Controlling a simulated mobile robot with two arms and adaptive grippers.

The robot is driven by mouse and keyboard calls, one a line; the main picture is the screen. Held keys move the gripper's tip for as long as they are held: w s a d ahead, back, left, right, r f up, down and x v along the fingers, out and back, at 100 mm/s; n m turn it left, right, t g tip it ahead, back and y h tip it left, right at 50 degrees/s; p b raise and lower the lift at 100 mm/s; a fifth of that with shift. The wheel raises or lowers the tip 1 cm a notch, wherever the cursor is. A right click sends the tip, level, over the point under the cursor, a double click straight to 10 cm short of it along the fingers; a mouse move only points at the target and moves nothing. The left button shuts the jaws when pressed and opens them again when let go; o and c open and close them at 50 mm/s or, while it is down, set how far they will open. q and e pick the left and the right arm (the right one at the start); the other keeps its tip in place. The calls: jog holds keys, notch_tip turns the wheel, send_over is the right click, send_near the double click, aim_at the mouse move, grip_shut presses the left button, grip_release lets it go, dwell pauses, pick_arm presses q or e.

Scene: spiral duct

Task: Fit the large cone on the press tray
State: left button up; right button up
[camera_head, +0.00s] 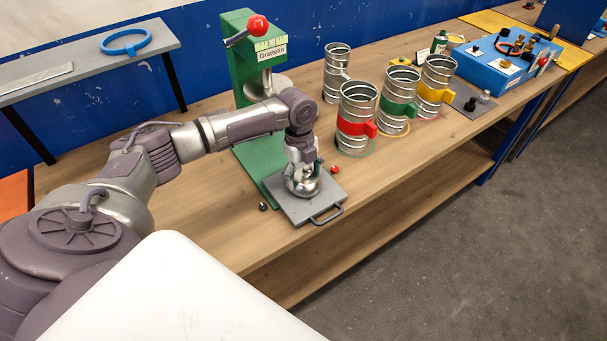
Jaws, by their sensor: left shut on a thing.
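The large cone (303,186) is a rounded silver metal piece. It sits on or just above the grey press tray (290,210); I cannot tell whether it touches the plate. My left gripper (303,172) reaches down from above and is shut on the cone, hiding its upper part. The tray is a flat plate with a dark handle at its front, lying at the foot of the green press (243,85). The press has a red-knobbed lever and a label reading "Grattelin". My right gripper is not in view.
Several silver spiral ducts stand to the right, with red (352,127), green (396,107) and yellow (434,94) bands. A red knob (334,169) and a dark knob (263,206) lie beside the tray. A blue box (505,65) stands farther right. The bench front right of the tray is clear.

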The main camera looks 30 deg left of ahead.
pick_arm(q)
jog(key=shift+o, duration=0.4)
jog(key=shift+s+f, duration=0.25)
jog(key=shift+f, duration=0.3)
jog(key=shift+s+f, duration=0.2)
jog(key=shift+f, duration=0.35)
jog(key=o, duration=1.4)
jog(key=shift+o, duration=1)
jog(key=shift+w, duration=0.2)
jog(key=shift+w+a+f, duration=0.15)
jog(key=shift+w+a, duration=0.05)
jog(key=shift+w, duration=0.05)
jog(key=shift+s+d+r+p, duration=0.1)
jog(key=shift+s+r+p, duration=0.05)
jog(key=shift+r+p, duration=0.25)
notch_tip(320, 180, up, 2)
jog(key=shift+r+p, duration=0.2)
jog(key=shift+p, duration=0.85)
notch_tip(320, 180, up, 6)
jog(key=p, duration=0.5)
jog(key=shift+f, duration=0.25)
jog(key=shift+f, duration=0.1)
